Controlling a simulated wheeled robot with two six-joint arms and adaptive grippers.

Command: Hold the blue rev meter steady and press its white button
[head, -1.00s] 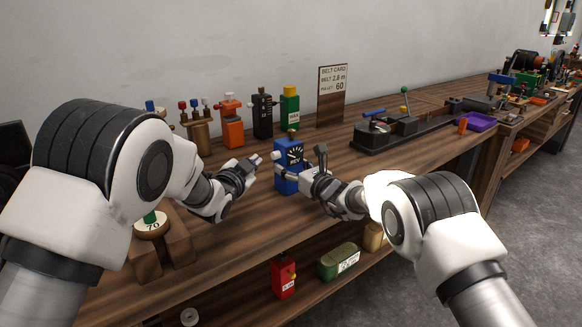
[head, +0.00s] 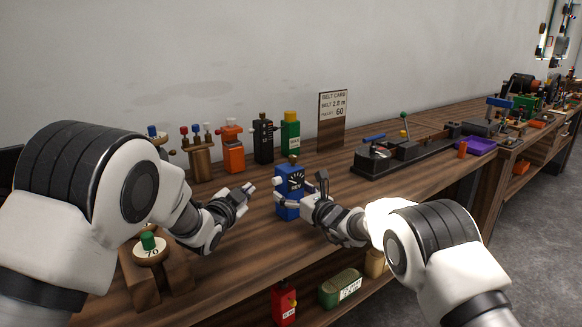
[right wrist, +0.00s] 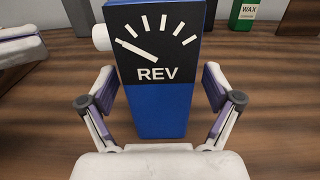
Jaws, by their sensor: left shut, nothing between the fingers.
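The blue rev meter (head: 290,204) stands upright on the bench, with a black dial marked REV. It fills the middle of the right wrist view (right wrist: 158,105). Its white button (right wrist: 101,37) sticks out from the left side near the top. My right gripper (right wrist: 158,86) is open, one finger on each side of the meter's body, with a small gap showing at both sides. In the head view the right gripper (head: 306,197) comes in from the right. My left gripper (head: 249,187) is shut and empty, a little left of the meter and apart from the button.
Behind stand an orange device (head: 234,155), a black device (head: 263,140), a green box (head: 290,135) and the belt card (head: 332,108). A wooden stand with a green knob (head: 148,241) is at the left. A red device (head: 284,303) is on the shelf below.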

